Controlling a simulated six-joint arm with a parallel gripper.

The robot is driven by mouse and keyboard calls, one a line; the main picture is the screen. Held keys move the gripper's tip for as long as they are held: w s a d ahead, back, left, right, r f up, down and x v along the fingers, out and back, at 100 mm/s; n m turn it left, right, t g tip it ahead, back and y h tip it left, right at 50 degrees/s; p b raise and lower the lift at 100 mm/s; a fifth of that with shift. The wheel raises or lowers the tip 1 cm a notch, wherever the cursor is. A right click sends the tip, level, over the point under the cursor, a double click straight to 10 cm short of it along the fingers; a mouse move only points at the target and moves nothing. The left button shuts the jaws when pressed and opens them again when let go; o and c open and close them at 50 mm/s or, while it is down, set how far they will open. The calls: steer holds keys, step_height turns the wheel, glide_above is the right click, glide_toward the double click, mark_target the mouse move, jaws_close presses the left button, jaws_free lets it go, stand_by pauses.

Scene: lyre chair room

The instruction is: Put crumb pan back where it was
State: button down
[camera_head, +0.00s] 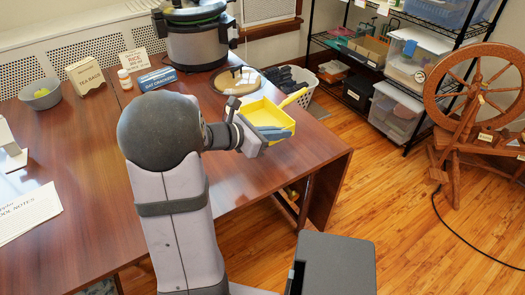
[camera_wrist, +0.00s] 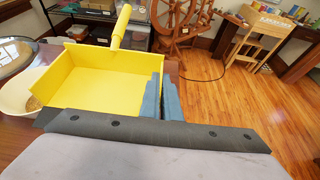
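The crumb pan (camera_head: 262,113) is a yellow, square, shallow pan with a stubby handle pointing to the back right. It looks level and empty, above the right part of the brown table. My gripper (camera_head: 274,132) is at the pan's near side, its blue fingers close together. In the wrist view the pan (camera_wrist: 95,85) lies left of the fingers, and its side wall runs in between them. My gripper (camera_wrist: 162,100) looks shut on that wall. The pan's underside is hidden, so contact with the table cannot be told.
A round tray (camera_head: 215,80) with a cream bowl (camera_wrist: 18,96) is behind the pan. A dark cooker (camera_head: 197,45), a blue box (camera_head: 158,79) and a tea bags box (camera_head: 86,74) stand farther back. A laundry basket (camera_head: 305,92) is beyond the table's edge. The table's front right is clear.

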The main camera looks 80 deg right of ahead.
mark_target(279, 165)
steer(key=shift+f+b, duration=0.7)
steer(key=shift+f, duration=4.25)
steer(key=shift+f, duration=0.1)
steer(key=shift+f, duration=0.15)
steer(key=c, duration=2)
jaws_free()
steer(key=shift+r, duration=0.3)
steer(key=v, duration=1)
steer(key=shift+w+a+r, duration=0.15)
steer(key=shift+w+a, duration=0.1)
steer(key=shift+w+a+r+p, duration=0.2)
steer(key=shift+w+a+p, duration=0.1)
steer(key=shift+w+a, duration=0.1)
